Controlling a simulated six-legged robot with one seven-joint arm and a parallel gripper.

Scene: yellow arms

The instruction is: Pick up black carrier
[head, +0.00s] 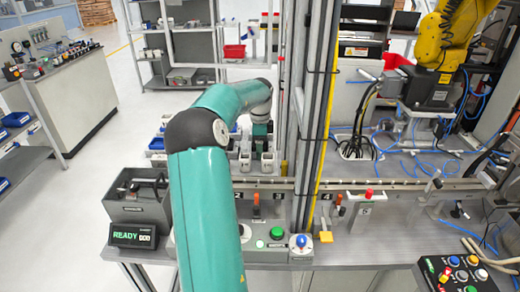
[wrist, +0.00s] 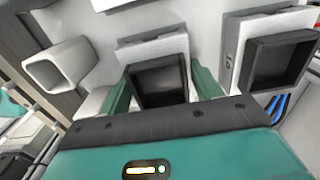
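A black carrier (wrist: 160,82), an open-topped dark box against a light grey holder, lies between the two teal fingers of my gripper (wrist: 161,74) in the wrist view. The fingers are spread, one on each side of it; I cannot tell whether they touch it. A second, similar black box (wrist: 281,64) sits in another light holder to the right, outside the fingers. In the head view my gripper (head: 260,150) points down over a row of small grey-white holders at the back of the bench. The carrier itself cannot be made out there.
A white square tube (wrist: 62,66) stands left of the fingers. A dark grey toolbox (head: 138,206) and a READY display (head: 133,236) are on the bench's left. Metal posts (head: 312,110) rise just right of my gripper, with a yellow robot arm (head: 440,42) beyond.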

